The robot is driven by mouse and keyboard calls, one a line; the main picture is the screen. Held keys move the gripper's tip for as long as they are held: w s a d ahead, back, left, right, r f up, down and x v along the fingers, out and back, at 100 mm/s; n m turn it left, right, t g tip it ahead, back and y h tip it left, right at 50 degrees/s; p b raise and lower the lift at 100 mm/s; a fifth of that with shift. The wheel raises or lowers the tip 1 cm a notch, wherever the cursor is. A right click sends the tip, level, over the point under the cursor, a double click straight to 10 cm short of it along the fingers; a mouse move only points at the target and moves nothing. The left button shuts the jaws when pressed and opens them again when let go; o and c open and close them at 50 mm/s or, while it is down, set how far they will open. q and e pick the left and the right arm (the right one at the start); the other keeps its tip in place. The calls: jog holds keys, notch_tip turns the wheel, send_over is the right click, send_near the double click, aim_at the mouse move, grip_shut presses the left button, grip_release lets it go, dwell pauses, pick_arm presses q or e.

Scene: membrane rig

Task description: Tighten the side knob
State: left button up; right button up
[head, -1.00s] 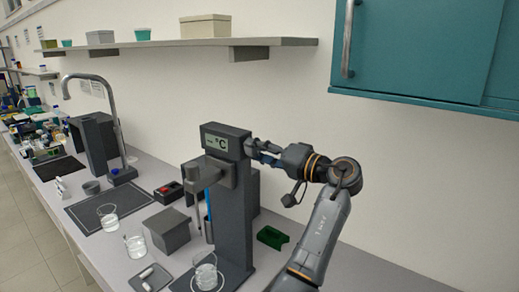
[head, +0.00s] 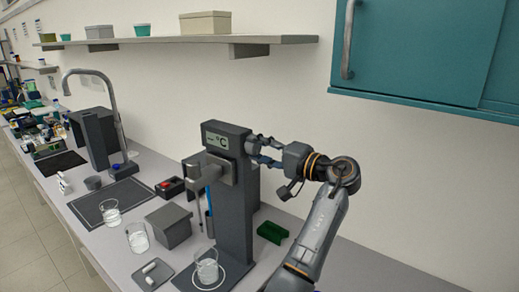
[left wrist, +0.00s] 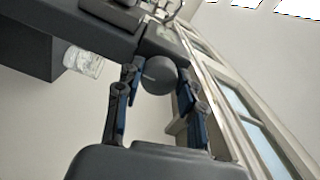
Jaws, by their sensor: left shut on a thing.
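The rig is a dark grey column (head: 236,218) with a °C display (head: 217,141) at its top and a side arm over a beaker of clear liquid (head: 207,268). The side knob (left wrist: 158,76) is a round dark grey ball on the rig's side, seen in the left wrist view. My left gripper (head: 252,149) reaches the top of the column from the right. In the left wrist view its two fingers (left wrist: 156,74) stand on either side of the knob, shut on it. In the head view the fingers mostly hide the knob. My right gripper is not in view.
A grey block (head: 168,228), two more beakers (head: 138,237) and a small tray (head: 151,274) stand left of the rig. A green holder (head: 272,232) lies to its right. A shelf (head: 180,45) and a teal cabinet (head: 420,50) hang above.

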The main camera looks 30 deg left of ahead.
pick_arm(q)
jog(key=shift+r, duration=0.15)
jog(key=o, duration=1.1)
jog(key=shift+a, duration=0.1)
jog(key=shift+o, duration=0.4)
jog(key=shift+d, duration=0.3)
jog(key=d, duration=0.6)
jog(key=shift+s+d, duration=0.25)
jog(key=shift+d, duration=0.15)
